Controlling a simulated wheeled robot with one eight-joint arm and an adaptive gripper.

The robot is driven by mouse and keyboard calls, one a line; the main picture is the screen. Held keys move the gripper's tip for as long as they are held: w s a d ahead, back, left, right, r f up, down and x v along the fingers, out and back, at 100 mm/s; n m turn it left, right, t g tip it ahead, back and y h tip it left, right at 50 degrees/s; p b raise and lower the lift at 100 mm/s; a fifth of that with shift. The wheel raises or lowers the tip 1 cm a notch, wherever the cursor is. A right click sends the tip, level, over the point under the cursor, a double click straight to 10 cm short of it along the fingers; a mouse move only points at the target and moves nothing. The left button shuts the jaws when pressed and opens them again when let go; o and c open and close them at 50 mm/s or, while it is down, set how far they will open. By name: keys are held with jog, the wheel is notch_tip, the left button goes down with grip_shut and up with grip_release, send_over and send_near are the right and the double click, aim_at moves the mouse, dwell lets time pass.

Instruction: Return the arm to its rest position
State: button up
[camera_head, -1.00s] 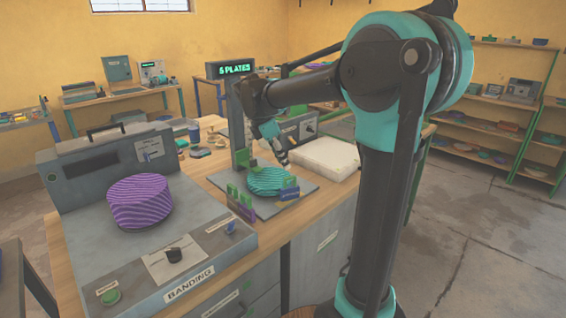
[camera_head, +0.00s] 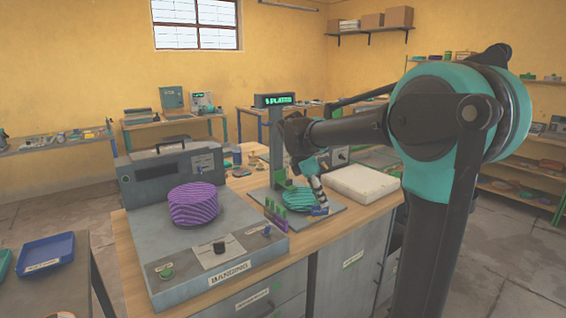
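My arm reaches in from the right over the wooden bench. My gripper (camera_head: 317,192) points down at the right edge of a teal striped stack of plates (camera_head: 295,200) on a small grey press base (camera_head: 261,190). The fingertips look small and partly merge with the parts behind, so I cannot tell whether they are open or touching the stack. A purple striped stack (camera_head: 194,206) sits on the grey banding machine (camera_head: 142,224) to the left, apart from my gripper.
A pale flat block (camera_head: 361,184) lies right of the press, close to my arm. A blue tray (camera_head: 46,253) is on a side table at left. Open floor shows at right.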

jog(key=s+d+f+m+t+y, duration=0.1)
jog(key=s+d+f+m+y, duration=0.1)
jog(key=s+f+m, duration=0.8)
jog(key=s+d+f+m+t+y, duration=0.2)
jog(key=s+d+f+m, duration=0.3)
jog(key=s+f+m, duration=0.4)
jog(key=s+f, duration=0.1)
jog(key=s, duration=0.1)
jog(key=shift+s+d+f+m, duration=0.25)
jog(key=shift+s+m, duration=0.1)
jog(key=shift+m, duration=0.05)
